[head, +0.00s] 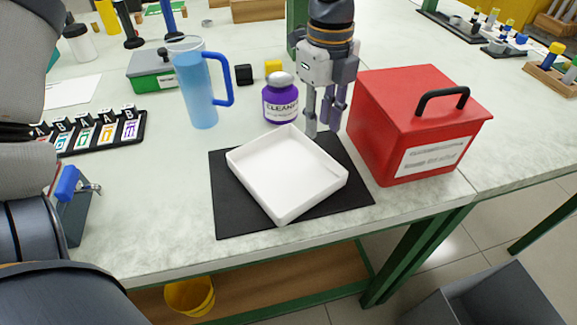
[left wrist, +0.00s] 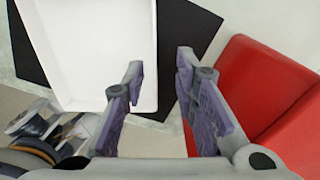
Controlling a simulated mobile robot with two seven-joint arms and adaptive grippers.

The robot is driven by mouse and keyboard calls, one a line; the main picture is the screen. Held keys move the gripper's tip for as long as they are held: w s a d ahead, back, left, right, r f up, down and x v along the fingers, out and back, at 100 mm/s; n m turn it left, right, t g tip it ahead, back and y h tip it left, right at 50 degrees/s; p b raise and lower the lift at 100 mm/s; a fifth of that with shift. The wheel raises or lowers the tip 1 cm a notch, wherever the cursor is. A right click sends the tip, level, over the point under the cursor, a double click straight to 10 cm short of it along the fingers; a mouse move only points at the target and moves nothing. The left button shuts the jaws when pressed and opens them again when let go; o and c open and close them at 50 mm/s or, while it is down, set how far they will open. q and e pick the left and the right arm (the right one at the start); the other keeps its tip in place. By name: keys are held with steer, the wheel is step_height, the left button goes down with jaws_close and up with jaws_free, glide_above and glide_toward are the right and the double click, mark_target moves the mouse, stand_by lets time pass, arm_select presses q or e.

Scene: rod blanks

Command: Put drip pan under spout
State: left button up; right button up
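A shallow white square pan (head: 287,172) lies on a black mat (head: 228,212) near the table's front edge; it also shows in the left wrist view (left wrist: 95,45). My left gripper (head: 323,128) points down at the pan's far right side, left of the red box. In the left wrist view its fingers (left wrist: 160,72) are apart, and the pan's edge shows between them. No grip on the pan is visible. I cannot tell whether the fingers touch its rim. I cannot make out a spout.
A red box with a black handle (head: 420,120) stands right of the gripper.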

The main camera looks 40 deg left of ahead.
mark_target(315, 156)
arm_select(q)
steer(key=f, duration=0.2)
steer(key=s+f, duration=0.1)
steer(key=f, duration=0.1)
steer(key=shift+f, duration=0.25)
steer(key=shift+w+f, duration=0.15)
steer(key=shift+f, duration=0.25)
jaws_close()
steer(key=shift+r, duration=0.15)
